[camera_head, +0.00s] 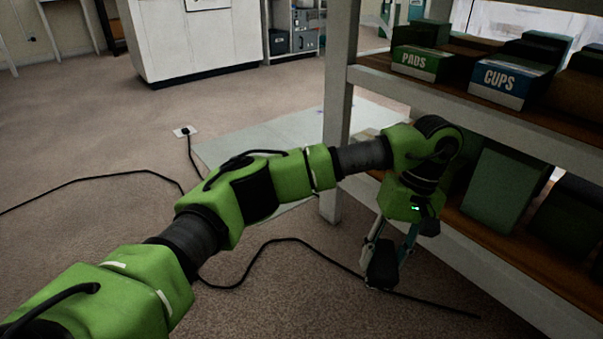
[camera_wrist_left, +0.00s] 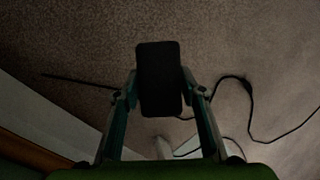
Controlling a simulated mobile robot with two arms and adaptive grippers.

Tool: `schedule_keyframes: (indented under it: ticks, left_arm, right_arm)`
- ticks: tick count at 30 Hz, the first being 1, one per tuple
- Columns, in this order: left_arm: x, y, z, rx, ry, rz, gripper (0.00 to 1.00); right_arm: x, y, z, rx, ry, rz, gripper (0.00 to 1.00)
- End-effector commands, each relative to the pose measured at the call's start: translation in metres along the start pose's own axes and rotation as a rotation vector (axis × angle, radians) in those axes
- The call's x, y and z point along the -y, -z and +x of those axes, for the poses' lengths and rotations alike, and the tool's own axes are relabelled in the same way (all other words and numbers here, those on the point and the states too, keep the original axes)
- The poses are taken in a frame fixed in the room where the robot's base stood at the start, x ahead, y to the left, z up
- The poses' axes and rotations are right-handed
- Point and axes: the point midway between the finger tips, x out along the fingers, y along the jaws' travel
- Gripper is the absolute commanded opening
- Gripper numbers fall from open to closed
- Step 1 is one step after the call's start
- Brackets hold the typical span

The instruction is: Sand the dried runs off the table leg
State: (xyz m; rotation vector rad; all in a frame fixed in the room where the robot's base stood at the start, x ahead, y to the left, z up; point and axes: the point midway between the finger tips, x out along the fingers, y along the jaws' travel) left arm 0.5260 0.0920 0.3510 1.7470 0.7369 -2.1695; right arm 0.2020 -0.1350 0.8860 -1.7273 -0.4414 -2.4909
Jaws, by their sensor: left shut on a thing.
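My left gripper (camera_head: 386,270) points down in front of the lower shelf and is shut on a dark block, probably a sanding block (camera_head: 382,262). In the left wrist view, the block (camera_wrist_left: 159,70) sits between the two fingers, with carpet beyond it. The pale table leg (camera_head: 337,105) stands upright to the left of the gripper in the head view. My left forearm crosses in front of its lower part. The block appears apart from the leg. I cannot make out dried runs on the leg. My right gripper is not in view.
The bench's wooden shelf (camera_head: 520,255) holds dark green boxes. Above are a PADS box (camera_head: 420,62) and a CUPS box (camera_head: 508,78). A black cable (camera_head: 300,242) runs over the carpet below my arm. A pale sheet (camera_head: 270,133) lies behind. Open carpet is at the left.

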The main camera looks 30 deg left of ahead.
Motion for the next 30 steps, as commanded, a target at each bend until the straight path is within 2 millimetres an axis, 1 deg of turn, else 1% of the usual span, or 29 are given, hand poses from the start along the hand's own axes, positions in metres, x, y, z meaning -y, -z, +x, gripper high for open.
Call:
schedule_keyframes:
  ticks: [3,6,9,11,15,18,24,30]
  left_arm:
    - [0.001,0.015,0.019,-0.005,0.029,-0.204,0.2]
    - [0.006,0.025,0.037,0.005,0.05,-0.374,0.2]
    - [0.012,0.034,0.058,0.026,0.073,-0.55,0.2]
    - [0.013,0.035,0.066,0.042,0.081,-0.618,0.2]
    - [0.026,0.044,0.095,0.094,0.116,-0.881,0.2]
    - [0.016,0.051,0.1,0.153,0.125,-1.07,0.2]
    - [0.006,0.069,0.115,0.273,0.158,-1.43,0.2]
    - [-0.004,0.083,0.128,0.402,0.194,-1.707,0.2]
  right_arm:
    - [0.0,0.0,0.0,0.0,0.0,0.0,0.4]
    - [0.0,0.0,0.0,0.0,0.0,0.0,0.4]
    - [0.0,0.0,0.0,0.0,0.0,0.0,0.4]
    - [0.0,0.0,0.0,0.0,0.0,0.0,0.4]
    - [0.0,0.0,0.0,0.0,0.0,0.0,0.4]
    - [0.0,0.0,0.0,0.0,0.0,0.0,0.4]
    - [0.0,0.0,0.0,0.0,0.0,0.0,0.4]
    - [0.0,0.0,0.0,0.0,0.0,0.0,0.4]
